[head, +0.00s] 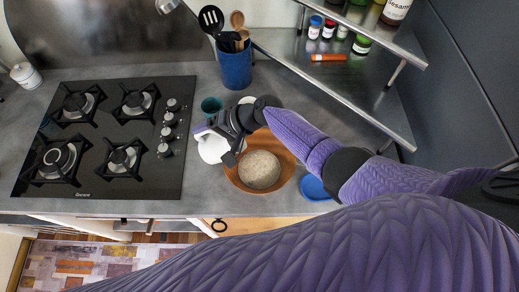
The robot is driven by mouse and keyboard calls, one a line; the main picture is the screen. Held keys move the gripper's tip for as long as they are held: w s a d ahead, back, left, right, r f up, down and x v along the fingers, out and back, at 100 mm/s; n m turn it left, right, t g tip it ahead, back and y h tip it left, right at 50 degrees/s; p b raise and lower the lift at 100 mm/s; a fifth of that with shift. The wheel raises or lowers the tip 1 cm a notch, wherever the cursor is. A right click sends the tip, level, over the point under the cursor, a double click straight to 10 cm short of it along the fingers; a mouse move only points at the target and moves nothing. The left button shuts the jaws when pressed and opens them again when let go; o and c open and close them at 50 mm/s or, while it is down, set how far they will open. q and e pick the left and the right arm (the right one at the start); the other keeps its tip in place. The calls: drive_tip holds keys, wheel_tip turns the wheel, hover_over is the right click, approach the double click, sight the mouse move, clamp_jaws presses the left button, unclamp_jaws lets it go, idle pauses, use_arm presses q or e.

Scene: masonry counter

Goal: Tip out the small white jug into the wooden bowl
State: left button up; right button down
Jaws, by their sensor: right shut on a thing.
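The small white jug (211,150) is beside the upper left rim of the wooden bowl, partly hidden by my right gripper. My right gripper (228,135) is shut on the jug. I cannot tell how far the jug is tilted, and its opening is not clear to see. The wooden bowl (237,181) stands on the grey counter right of the hob. A round, pale, speckled mass (260,169) fills its middle. My right forearm passes over the bowl's upper right side. My left gripper is not in view.
A black gas hob (100,185) lies left of the bowl. A teal cup (211,106) and a blue utensil holder (235,68) stand behind it. A blue dish (314,189) is right of the bowl. A metal shelf edge (340,98) slants across the upper right.

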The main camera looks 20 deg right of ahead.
sight(196, 136)
drive_tip(key=shift+w+a+r+h+p, duration=0.15)
drive_tip(key=shift+a+r+h+p, duration=0.35)
drive_tip(key=shift+r+h+p, duration=0.25)
drive_tip(key=f+b, duration=0.1)
drive_tip(key=a+f+h, duration=0.1)
drive_tip(key=shift+w+f+g+h+b, duration=0.1)
drive_tip(key=shift+f+g+h+b, duration=0.15)
drive_tip(key=shift+f+g+b, duration=0.15)
drive_tip(key=shift+w+a+f+g+h+b, duration=0.1)
drive_tip(key=shift+w+a+g+h+b, duration=0.2)
drive_tip(key=shift+a+h, duration=0.4)
use_arm(q)
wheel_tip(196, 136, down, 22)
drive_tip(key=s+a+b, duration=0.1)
drive_tip(key=b, duration=2.1)
drive_tip(key=shift+b, duration=0.3)
use_arm(e)
drive_tip(key=a+f+h, duration=0.1)
drive_tip(key=h, duration=0.1)
drive_tip(key=w+a+f+g+h, duration=0.1)
drive_tip(key=h, duration=0.1)
drive_tip(key=a+f+h, duration=0.1)
drive_tip(key=a+h, duration=0.1)
drive_tip(key=shift+w+f+g, duration=0.25)
drive_tip(key=shift+g, duration=0.15)
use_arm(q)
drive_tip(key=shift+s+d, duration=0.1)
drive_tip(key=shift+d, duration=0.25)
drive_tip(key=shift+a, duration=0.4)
